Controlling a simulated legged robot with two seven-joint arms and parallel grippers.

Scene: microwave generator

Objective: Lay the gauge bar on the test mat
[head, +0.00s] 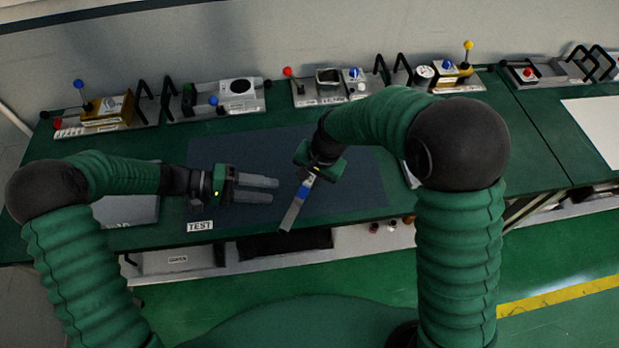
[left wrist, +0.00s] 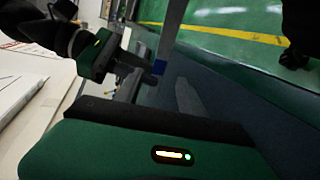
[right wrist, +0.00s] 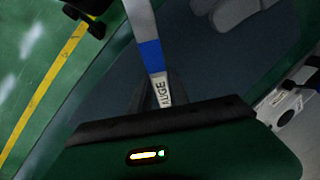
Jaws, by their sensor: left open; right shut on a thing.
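The gauge bar (head: 297,209) is a flat silver bar with a blue band and printed lettering near my right gripper (head: 309,178). That gripper is shut on one end, and the bar slants down to the left over the dark blue test mat (head: 345,165). The bar's band and lettering show clearly in the right wrist view (right wrist: 148,50). Whether the bar touches the mat I cannot tell. My left gripper (head: 278,190) is open and empty, its fingers pointing right toward the bar, just left of it. In the left wrist view the bar (left wrist: 172,35) is also visible.
A TEST label (head: 200,226) sits at the mat's front left corner. Panels with levers and knobs line the bench's back edge, including a red-knob panel (head: 330,98). A grey plate (head: 130,211) lies left. Bare mat surrounds the grippers.

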